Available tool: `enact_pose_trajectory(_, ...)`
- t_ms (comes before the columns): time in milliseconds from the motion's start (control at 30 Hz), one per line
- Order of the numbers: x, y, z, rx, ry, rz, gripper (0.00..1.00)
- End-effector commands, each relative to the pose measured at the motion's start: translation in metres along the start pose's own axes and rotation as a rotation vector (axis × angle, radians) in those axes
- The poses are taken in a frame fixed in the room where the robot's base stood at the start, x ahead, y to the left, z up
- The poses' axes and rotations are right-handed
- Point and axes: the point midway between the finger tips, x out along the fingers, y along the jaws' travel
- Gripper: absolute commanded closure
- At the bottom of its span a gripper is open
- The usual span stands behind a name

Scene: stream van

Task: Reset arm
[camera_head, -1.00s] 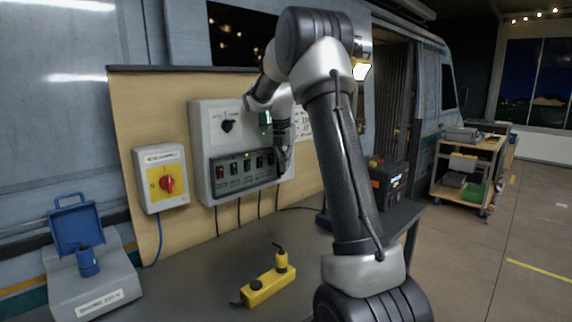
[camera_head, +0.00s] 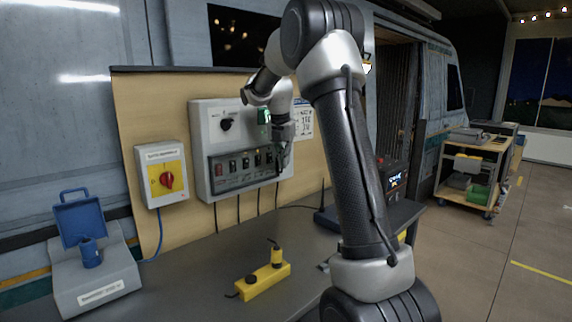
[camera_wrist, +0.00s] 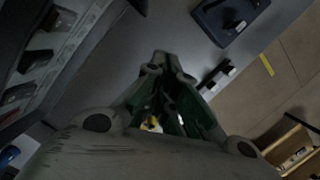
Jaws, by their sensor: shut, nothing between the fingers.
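My gripper (camera_head: 283,162) is shut and empty, pointing down in front of the right end of the grey wall control box (camera_head: 201,150). In the wrist view its fingertips (camera_wrist: 167,62) are together above the grey bench. The box has a black knob (camera_head: 226,124), a row of switches (camera_head: 245,163) and a green lamp (camera_head: 264,116). My wrist hides part of the box's right side. The gripper appears close to the panel; I cannot tell whether it touches it.
A red rotary switch (camera_head: 167,180) is left of the box. On the bench (camera_head: 200,262) are a yellow box with a plug (camera_head: 264,282), a blue-lidded socket unit (camera_head: 95,270) and a dark router-like box (camera_head: 327,216). A wooden cart (camera_head: 470,170) stands at right.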

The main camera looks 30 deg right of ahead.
Motion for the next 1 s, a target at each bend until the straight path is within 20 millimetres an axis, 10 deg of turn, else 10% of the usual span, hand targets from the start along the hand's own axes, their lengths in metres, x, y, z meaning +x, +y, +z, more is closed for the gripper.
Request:
enact_pose_trajectory(500,-0.073,-0.009,0.002,0.001,-0.002,0.002,1.0)
enact_pose_trajectory(833,-0.079,-0.009,0.003,0.049,-0.001,0.001,1.0)
enact_pose_trajectory(1000,-0.074,-0.007,0.001,0.396,0.002,0.013,1.0)
